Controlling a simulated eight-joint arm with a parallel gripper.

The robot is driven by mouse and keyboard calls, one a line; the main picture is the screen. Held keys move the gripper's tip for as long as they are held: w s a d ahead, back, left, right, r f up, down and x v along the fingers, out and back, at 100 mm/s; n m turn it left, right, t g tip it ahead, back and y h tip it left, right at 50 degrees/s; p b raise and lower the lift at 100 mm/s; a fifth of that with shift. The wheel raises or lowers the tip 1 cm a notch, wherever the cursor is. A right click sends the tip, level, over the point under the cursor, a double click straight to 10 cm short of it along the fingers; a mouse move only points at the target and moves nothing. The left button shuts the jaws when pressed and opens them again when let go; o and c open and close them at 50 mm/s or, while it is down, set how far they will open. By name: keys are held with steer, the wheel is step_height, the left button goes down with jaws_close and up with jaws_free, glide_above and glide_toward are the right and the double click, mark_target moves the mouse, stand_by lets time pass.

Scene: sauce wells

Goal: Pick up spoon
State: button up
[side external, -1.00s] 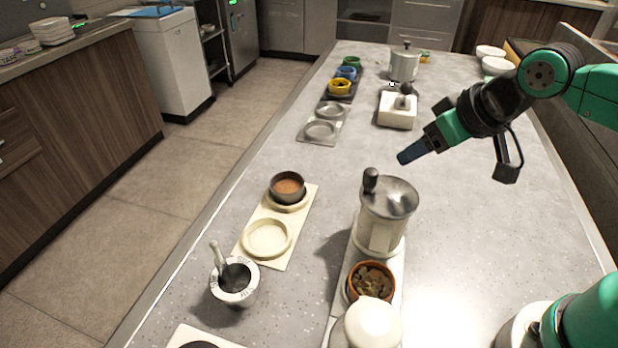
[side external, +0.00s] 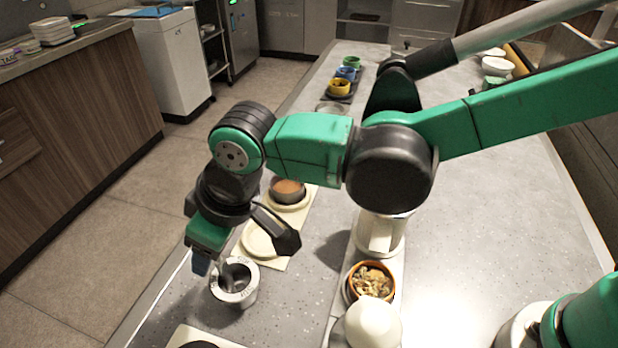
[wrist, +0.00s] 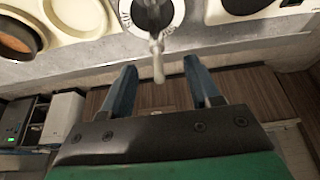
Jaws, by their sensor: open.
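A pale-handled spoon (wrist: 157,60) leans in a small white cup with dark lettering (side external: 236,294). The cup also shows in the wrist view (wrist: 172,26). The spoon's upper handle is hidden behind my arm in the side view. My gripper (side external: 203,268) is beside the handle, at the cup's rim, pointing down. In the wrist view my gripper (wrist: 160,66) is open, with one blue finger on each side of the handle's end. I cannot tell whether either finger touches it.
A cream two-well tray (side external: 280,264) with a brown bowl of reddish sauce (side external: 288,188) lies behind the cup. A pale grinder (side external: 380,234) and an orange-rimmed bowl (side external: 348,284) stand to the right. The counter's left edge is close to the cup.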

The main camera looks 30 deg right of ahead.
steer(key=shift+x, duration=1.2)
jaws_close()
step_height(320, 180, up, 20)
steer(key=c, duration=0.7)
jaws_free()
jaws_close()
